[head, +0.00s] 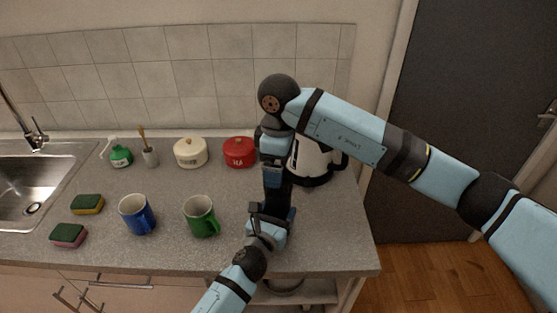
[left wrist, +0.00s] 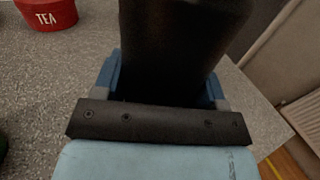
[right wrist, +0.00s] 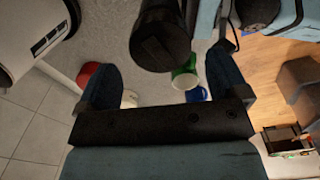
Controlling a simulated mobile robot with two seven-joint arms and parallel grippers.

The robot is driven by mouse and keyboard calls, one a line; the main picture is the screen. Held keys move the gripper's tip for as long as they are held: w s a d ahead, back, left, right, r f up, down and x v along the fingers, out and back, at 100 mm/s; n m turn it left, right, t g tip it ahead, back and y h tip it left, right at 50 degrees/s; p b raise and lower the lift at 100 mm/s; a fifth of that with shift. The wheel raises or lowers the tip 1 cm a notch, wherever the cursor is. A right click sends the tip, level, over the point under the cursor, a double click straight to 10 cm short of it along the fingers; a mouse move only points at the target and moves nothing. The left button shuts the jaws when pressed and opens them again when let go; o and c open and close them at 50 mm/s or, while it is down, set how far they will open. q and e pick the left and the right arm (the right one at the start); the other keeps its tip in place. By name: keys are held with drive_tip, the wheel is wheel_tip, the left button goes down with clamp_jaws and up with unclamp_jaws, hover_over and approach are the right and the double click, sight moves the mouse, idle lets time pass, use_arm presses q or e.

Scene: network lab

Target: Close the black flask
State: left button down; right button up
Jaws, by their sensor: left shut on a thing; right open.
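The black flask (head: 277,194) stands upright near the right end of the counter. My left gripper (head: 271,218) is shut around its lower body; the flask fills the space between the blue fingers in the left wrist view (left wrist: 180,45). My right gripper (head: 273,176) is above the flask, pointing down, with its fingers apart. In the right wrist view the flask's dark top (right wrist: 162,42) shows between and beyond the open fingers. I cannot tell whether a lid sits on it.
A white appliance (head: 310,162) stands close behind the flask. A green mug (head: 201,217) and a blue mug (head: 136,214) stand to the left. Red (head: 239,153) and cream (head: 190,153) canisters stand at the back. Sponges (head: 87,204) lie near the sink. The counter's right edge is near.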

drive_tip(key=n, duration=0.7)
drive_tip(key=shift+a+r, duration=0.1)
drive_tip(key=shift+r, duration=0.15)
drive_tip(key=n, duration=0.6)
drive_tip(key=shift+a+r+n, duration=0.1)
drive_tip(key=shift+r+n, duration=0.15)
drive_tip(key=shift+n, duration=0.15)
drive_tip(key=n, duration=0.6)
drive_tip(key=shift+r+n, duration=0.2)
drive_tip(key=shift+n, duration=0.2)
drive_tip(key=n, duration=0.6)
drive_tip(key=shift+a+r+n, duration=0.1)
drive_tip(key=shift+r+n, duration=0.1)
drive_tip(key=shift+n, duration=0.1)
drive_tip(key=n, duration=0.6)
drive_tip(key=shift+r+n, duration=0.2)
drive_tip(key=shift+n, duration=0.1)
drive_tip(key=n, duration=0.6)
drive_tip(key=shift+r+n, duration=0.15)
drive_tip(key=shift+n, duration=0.15)
drive_tip(key=n, duration=0.6)
drive_tip(key=shift+r, duration=0.15)
drive_tip(key=n, duration=0.6)
drive_tip(key=shift+d+r, duration=0.15)
drive_tip(key=shift+d, duration=0.05)
